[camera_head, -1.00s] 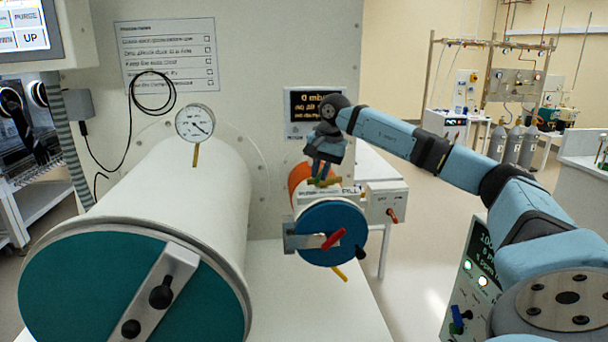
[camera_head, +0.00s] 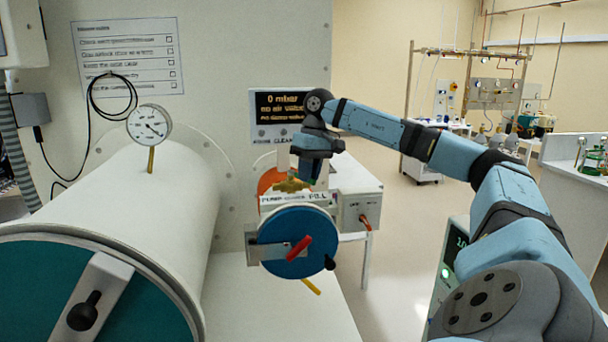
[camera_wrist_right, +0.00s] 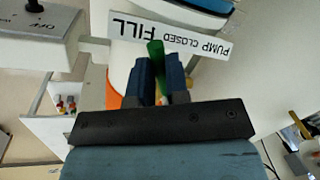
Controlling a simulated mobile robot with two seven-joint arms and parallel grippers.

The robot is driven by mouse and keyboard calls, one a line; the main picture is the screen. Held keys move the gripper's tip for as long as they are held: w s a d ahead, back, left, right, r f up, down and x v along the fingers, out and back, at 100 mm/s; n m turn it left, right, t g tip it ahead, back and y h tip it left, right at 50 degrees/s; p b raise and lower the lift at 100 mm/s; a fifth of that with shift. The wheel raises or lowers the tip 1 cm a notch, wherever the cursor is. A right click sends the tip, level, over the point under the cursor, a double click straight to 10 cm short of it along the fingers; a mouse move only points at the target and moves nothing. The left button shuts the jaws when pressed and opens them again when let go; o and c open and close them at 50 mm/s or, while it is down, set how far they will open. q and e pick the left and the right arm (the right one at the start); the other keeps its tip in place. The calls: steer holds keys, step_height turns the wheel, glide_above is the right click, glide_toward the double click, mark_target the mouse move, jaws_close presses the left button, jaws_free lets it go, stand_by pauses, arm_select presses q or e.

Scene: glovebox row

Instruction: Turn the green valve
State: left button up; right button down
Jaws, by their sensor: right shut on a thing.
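The green valve's handle (camera_wrist_right: 156,50) shows in the right wrist view as a short green bar between the two blue fingers. My right gripper (camera_wrist_right: 160,68) is shut on it. In the head view, my right gripper (camera_head: 311,178) points down at the top of the small antechamber, beside a brass valve body (camera_head: 290,186). Its fingers hide most of the handle there. A white label (camera_head: 293,199) in front of the valve carries the words PUMP, CLOSED and FILL, upside down in the wrist view. My left gripper is out of view.
The small antechamber has a blue round door (camera_head: 285,255) with a red handle (camera_head: 299,248). A white switch box (camera_head: 358,210) stands close on its right. A large white cylinder (camera_head: 185,195) with a gauge (camera_head: 149,124) is on the left. A display (camera_head: 278,112) hangs behind.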

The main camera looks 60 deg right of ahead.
steer(key=shift+s+d+n+g, duration=0.15)
steer(key=shift+d+n+g, duration=0.15)
steer(key=shift+d+n, duration=0.75)
steer(key=shift+a+n, duration=0.2)
steer(key=shift+n, duration=0.15)
steer(key=c, duration=1.1)
jaws_free()
step_height(320, 180, up, 7)
steer(key=d+p, duration=0.1)
steer(key=p, duration=0.1)
steer(key=shift+d+r+p, duration=0.2)
steer(key=shift+p, duration=0.1)
